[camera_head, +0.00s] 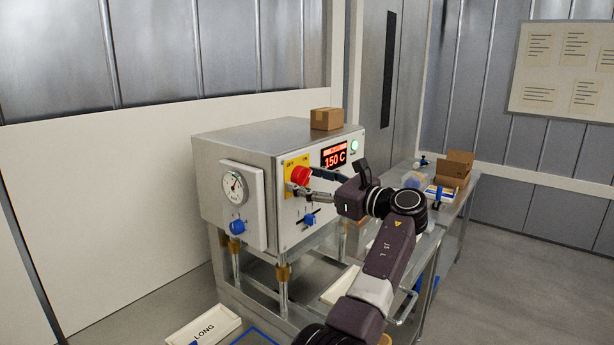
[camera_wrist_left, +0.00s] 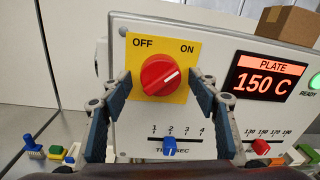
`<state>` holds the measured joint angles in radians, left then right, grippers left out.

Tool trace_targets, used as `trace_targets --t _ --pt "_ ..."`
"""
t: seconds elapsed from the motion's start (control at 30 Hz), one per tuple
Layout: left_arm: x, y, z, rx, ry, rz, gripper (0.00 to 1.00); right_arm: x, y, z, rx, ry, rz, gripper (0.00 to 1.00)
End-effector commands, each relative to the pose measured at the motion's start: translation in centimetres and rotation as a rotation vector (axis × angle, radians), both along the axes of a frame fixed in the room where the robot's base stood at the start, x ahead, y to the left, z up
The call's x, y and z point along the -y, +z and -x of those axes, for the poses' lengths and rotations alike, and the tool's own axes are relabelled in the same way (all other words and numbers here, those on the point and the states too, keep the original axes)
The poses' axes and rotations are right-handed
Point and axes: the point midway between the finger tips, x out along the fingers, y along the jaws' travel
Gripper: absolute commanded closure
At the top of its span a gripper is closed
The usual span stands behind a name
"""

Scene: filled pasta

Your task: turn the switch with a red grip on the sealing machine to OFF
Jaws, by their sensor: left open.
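The switch is a round red grip (camera_wrist_left: 158,76) on a yellow plate (camera_wrist_left: 187,42) marked OFF at upper left and ON at upper right. The white line on the grip points up and right, toward ON. In the head view the red grip (camera_head: 300,174) shows on the front of the grey sealing machine (camera_head: 240,145). My left gripper (camera_head: 303,182) is open in front of the switch. In the left wrist view its fingertips (camera_wrist_left: 160,82) stand on either side of the grip; I cannot tell whether they touch it. My right gripper is not in view.
A lit display (camera_wrist_left: 265,78) reads PLATE 150 C, right of the switch. A blue slider (camera_wrist_left: 169,146) and a red slider (camera_wrist_left: 261,147) sit below. A small box (camera_head: 326,118) is on top of the machine. A gauge (camera_head: 234,187) is at the machine's left.

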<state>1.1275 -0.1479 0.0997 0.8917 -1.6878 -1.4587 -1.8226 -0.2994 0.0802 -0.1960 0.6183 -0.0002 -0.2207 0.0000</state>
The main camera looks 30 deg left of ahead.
Motion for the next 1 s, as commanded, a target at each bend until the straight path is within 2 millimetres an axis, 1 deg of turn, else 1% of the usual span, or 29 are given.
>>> trace_targets --t 0.03,0.1,0.17,0.27,0.43,0.63,0.67,0.87,1.0 --pt "-0.1 0.0 0.0 0.0 -0.001 0.0 0.45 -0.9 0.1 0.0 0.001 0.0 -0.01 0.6" --pt "-0.1 0.0 0.0 0.0 -0.001 0.001 0.45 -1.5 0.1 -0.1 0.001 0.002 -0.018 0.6" --pt "-0.1 -0.1 -0.1 0.001 -0.001 0.001 0.45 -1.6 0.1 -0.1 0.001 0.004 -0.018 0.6" --pt "-0.1 -0.1 -0.1 0.001 -0.001 0.001 0.45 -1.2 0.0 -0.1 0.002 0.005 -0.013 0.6" --pt "-0.1 -0.1 0.0 0.001 -0.001 0.001 0.64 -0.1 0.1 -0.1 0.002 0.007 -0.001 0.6" --pt "-0.1 0.0 0.0 0.001 -0.001 0.001 0.86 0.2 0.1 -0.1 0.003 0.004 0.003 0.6" --pt "-0.1 0.0 0.0 0.001 -0.001 0.001 0.87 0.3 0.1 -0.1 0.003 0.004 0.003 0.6" --pt "-0.1 -0.1 -0.1 0.017 -0.001 0.001 0.87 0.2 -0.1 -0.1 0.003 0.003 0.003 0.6" --pt "-0.1 -0.1 -0.1 0.061 -0.001 0.004 0.87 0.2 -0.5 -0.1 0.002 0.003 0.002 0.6"
